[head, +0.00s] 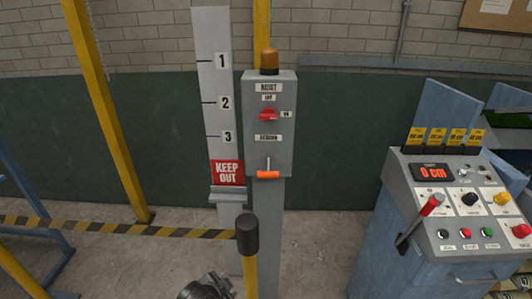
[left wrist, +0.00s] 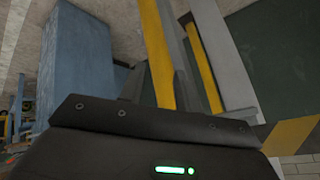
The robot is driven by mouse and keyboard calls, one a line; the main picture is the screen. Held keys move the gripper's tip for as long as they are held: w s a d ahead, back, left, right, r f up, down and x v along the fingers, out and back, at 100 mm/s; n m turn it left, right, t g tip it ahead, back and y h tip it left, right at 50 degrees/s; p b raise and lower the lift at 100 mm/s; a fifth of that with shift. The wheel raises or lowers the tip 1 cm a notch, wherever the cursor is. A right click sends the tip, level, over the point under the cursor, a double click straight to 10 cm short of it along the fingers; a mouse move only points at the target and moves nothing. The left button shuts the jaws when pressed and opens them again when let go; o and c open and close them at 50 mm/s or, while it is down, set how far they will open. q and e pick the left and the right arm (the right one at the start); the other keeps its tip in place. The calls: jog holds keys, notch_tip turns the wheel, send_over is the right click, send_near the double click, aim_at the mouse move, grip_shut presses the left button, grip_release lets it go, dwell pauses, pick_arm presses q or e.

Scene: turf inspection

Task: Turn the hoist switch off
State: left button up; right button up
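The hoist box (head: 284,148) is a grey cabinet on a grey post in the middle of the head view. Its red switch knob (head: 268,114) sits on the upper front, between an OFF label above and an ON label at right; the knob lies roughly sideways, towards ON. An orange T-handle (head: 268,174) hangs below on a grey stem. No gripper touches the box. A dark mechanical part of mine (head: 206,287) shows at the bottom edge. My left gripper's dark body (left wrist: 150,122) fills the lower left wrist view; its finger opening cannot be made out. My right gripper is not identifiable.
An amber beacon (head: 269,61) tops the box. Striped tape (head: 130,229) runs to a black-capped yellow post (head: 247,234) in front. A blue console (head: 385,215) with a red lever stands at right.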

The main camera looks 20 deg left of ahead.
pick_arm(q)
jog(key=w+r+m+t, duration=0.2)
jog(key=w+r+t, duration=0.1)
jog(key=r, duration=1.2)
jog(key=m+t+h, duration=0.2)
jog(key=m+t, duration=0.5)
jog(key=m, duration=0.3)
send_near(267, 118)
jog(key=s, duration=0.2)
jog(key=w, duration=0.3)
jog(key=w+p, duration=0.1)
jog(key=w, duration=0.2)
jog(key=w+d, duration=0.1)
jog(key=w, duration=0.2)
jog(key=shift+w+p, duration=0.35)
jog(key=shift+w+d, duration=0.15)
jog(key=shift+w, duration=0.3)
pick_arm(e)
jog(key=shift+s+a+r, duration=0.1)
jog(key=shift+s+r, duration=0.4)
jog(key=shift+r, duration=0.4)
